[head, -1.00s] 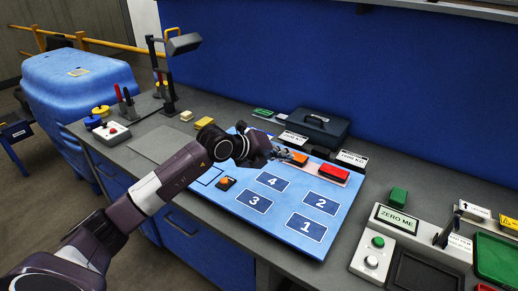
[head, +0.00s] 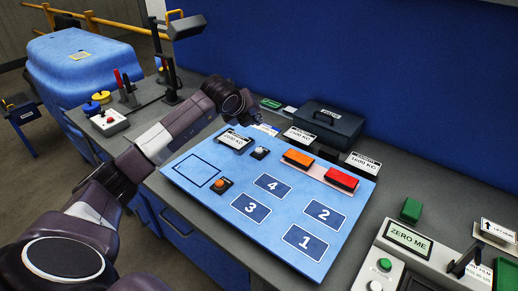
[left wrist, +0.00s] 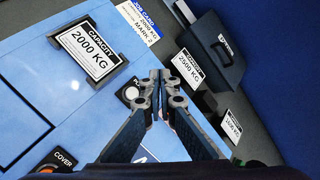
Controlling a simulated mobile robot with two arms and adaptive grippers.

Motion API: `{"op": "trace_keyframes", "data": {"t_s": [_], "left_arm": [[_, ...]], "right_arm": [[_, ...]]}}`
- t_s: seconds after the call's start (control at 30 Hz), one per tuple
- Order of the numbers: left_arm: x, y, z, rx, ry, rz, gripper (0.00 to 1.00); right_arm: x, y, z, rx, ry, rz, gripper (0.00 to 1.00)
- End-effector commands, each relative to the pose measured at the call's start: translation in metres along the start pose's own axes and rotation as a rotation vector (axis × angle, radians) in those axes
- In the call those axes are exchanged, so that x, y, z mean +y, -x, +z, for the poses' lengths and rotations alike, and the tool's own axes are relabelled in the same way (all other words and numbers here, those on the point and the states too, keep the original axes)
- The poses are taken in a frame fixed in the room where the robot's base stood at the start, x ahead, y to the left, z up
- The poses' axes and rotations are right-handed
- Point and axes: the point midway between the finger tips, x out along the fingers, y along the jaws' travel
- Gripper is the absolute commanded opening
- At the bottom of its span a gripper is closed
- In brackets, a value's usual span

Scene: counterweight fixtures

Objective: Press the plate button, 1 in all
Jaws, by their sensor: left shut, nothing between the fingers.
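The plate button (head: 260,153) is a small black square housing with a pale top on the blue board (head: 205,213), right of the 2000 KG capacity sign (head: 235,139). My left gripper (head: 257,120) is shut and empty, behind and above the button in the head view. Its fingertips (left wrist: 160,82) meet in the left wrist view. I cannot tell any contact with the button. My right gripper is not in view.
An orange button labelled COVER (head: 220,184) sits on the board near a rectangular outline. Orange (head: 298,158) and red (head: 341,179) blocks lie on a pale strip. A dark case (head: 327,123) stands behind. Numbered squares fill the clear front half of the board.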

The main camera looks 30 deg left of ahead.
Motion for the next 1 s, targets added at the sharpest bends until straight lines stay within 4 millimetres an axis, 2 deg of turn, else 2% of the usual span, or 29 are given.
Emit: {"op": "trace_keyframes", "data": {"t_s": [0.07, 0.17, 0.4, 0.5, 0.67, 0.73, 1.0], "left_arm": [[0.001, -0.001, -0.001, 0.001, 0.0, 0.0, 0.0], [0.003, -0.004, -0.004, 0.002, 0.0, 0.001, 0.0], [0.015, -0.021, -0.016, 0.002, -0.001, 0.001, 0.0], [0.023, -0.031, -0.023, 0.002, -0.001, 0.002, 0.0], [0.034, -0.047, -0.035, 0.003, 0.0, 0.0, 0.0], [0.04, -0.056, -0.041, 0.002, 0.0, -0.002, 0.0], [0.045, -0.062, -0.046, 0.001, 0.0, -0.002, 0.0]], "right_arm": [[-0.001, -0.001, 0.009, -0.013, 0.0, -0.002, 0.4], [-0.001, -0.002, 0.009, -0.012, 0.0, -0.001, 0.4], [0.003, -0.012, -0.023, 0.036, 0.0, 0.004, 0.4], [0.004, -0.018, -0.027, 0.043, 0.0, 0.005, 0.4], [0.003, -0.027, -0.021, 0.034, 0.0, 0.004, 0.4], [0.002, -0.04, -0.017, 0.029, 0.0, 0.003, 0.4], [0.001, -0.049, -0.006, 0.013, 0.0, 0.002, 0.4]]}}
